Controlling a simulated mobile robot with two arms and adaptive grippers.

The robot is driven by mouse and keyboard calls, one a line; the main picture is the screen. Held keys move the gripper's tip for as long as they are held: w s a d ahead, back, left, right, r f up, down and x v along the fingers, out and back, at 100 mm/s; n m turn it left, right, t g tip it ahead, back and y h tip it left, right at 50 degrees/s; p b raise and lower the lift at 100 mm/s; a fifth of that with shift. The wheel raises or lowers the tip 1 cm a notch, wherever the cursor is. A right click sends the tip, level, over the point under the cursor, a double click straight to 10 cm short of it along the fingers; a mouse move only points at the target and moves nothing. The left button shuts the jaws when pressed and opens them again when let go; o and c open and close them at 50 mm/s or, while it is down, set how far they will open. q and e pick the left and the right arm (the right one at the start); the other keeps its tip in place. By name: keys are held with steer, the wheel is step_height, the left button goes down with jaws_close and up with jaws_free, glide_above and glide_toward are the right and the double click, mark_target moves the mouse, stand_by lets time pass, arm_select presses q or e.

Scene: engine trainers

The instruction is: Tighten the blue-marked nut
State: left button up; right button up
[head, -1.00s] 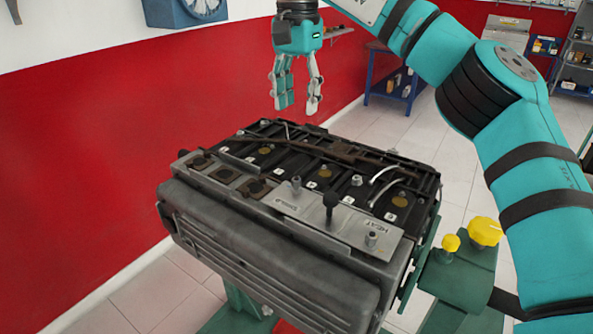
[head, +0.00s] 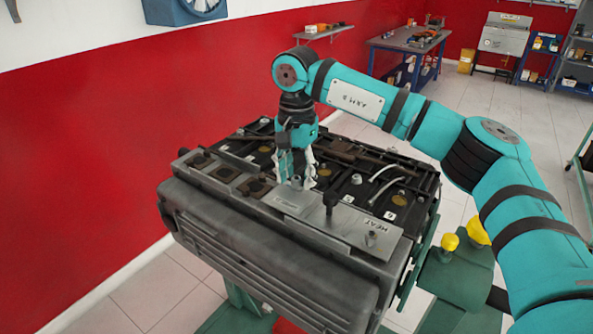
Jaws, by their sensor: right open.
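The engine block (head: 260,262) stands on a green stand in the middle of the head view. On its top plate (head: 325,223) are a metal nut on a stud (head: 296,183) at the left, a dark upright knob (head: 330,199), and another nut (head: 371,237) by the word "HEAT". A further nut (head: 357,179) sits farther back. I cannot make out a blue mark on any of them. My right gripper (head: 297,180) points down with its open fingertips around or just over the left nut, partly hiding it. Contact cannot be told. My left gripper is out of view.
Rails and hoses (head: 385,187) cross the engine top close to my right gripper. Yellow knobs (head: 449,242) stand on the green stand at the right. A red wall (head: 90,150) is behind. A blue workbench (head: 408,45) and shelves are farther back.

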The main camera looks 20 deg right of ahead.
steer(key=shift+c, duration=0.2)
jaws_close()
